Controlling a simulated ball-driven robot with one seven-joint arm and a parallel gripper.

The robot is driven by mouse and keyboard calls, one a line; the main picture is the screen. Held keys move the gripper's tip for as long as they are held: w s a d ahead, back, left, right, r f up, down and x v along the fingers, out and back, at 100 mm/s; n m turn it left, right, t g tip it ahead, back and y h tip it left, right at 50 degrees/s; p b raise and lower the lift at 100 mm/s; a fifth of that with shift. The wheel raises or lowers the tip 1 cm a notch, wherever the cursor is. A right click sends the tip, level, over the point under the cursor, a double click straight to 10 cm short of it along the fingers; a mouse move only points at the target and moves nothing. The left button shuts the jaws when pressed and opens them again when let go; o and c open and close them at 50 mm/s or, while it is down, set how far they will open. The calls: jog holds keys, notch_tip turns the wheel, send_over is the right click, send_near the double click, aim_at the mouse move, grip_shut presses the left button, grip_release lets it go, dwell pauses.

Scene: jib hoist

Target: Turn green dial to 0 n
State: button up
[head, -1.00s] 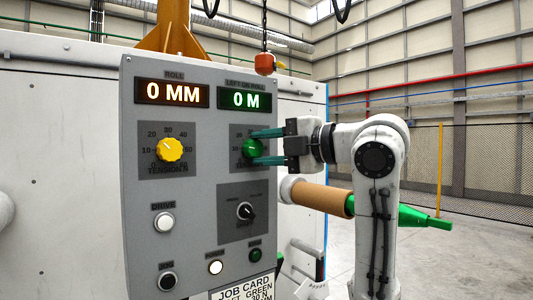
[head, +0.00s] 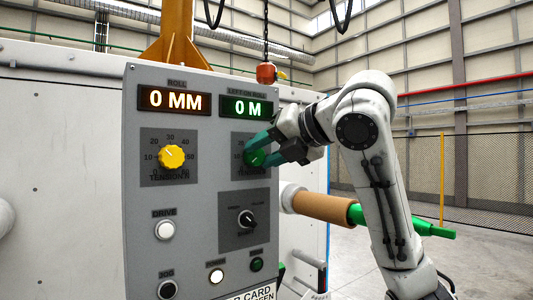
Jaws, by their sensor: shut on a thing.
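The green dial (head: 254,157) sits on the right of the grey control panel (head: 150,215), under the green display that reads 0 M. My gripper (head: 257,152) comes from the right, with its teal fingers shut on the dial, one above and one below it. The fingers are tilted in the picture. They and the gripper body hide much of the scale around the dial, so I cannot read where its pointer stands.
A yellow dial (head: 171,157) is left of the green one. Below are a black selector knob (head: 246,218), a white drive button (head: 165,229) and several smaller buttons. A brown roll (head: 320,206) with a green end sticks out right of the panel, below my arm.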

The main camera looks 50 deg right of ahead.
jog(key=shift+a+f+n, duration=0.1)
jog(key=shift+f+n, duration=0.1)
jog(key=shift+n, duration=0.1)
jog(key=shift+h, duration=0.3)
jog(key=o, duration=1.1)
jog(key=shift+r, duration=0.1)
jog(key=shift+c, duration=0.2)
jog(key=shift+r, duration=0.1)
jog(key=d+b+v, duration=0.1)
jog(key=v, duration=0.9)
jog(key=shift+s+a+r+b, duration=0.15)
jog(key=shift+s+a+b, duration=0.15)
jog(key=shift+a+b, duration=0.15)
